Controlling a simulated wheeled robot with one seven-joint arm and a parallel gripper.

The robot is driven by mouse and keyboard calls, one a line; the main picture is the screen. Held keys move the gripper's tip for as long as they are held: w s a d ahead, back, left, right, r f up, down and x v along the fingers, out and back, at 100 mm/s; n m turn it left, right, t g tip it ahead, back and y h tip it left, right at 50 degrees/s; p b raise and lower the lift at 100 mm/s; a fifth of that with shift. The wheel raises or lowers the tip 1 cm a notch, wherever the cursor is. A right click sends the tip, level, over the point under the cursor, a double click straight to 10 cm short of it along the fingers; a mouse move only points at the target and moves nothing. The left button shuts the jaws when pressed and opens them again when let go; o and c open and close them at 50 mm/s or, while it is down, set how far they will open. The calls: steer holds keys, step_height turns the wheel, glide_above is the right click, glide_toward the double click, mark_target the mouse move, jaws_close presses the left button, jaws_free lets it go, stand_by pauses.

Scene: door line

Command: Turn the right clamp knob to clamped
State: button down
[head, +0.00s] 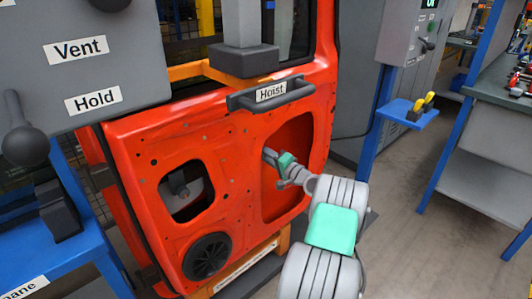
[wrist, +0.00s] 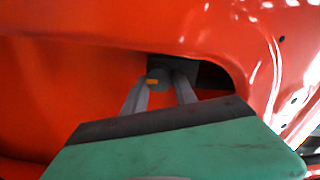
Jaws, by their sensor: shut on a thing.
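The right clamp knob (wrist: 154,76) is a dark grey knob with a small orange mark, seen in the wrist view inside the opening of the red door panel (head: 232,135). My gripper (wrist: 158,84) has a finger on each side of the knob and is shut on it. In the head view my gripper (head: 268,155) reaches into the door's right-hand opening; the knob cannot be made out there. Another grey knob (head: 178,186) shows through the door's left opening. Which way the held knob is turned is hard to tell.
A grey panel labelled Vent and Hold (head: 85,60) stands at left. A blue stand (head: 408,112) and workbench (head: 490,150) are at right, with open floor between.

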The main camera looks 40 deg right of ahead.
steer(key=shift+f, duration=0.1)
stand_by(0.3)
steer(key=c, duration=1)
jaws_free()
steer(key=shift+s, duration=0.1)
steer(key=s+p, duration=0.1)
steer(key=s, duration=0.6)
steer(key=shift+s, duration=0.35)
steer(key=shift+d, duration=0.15)
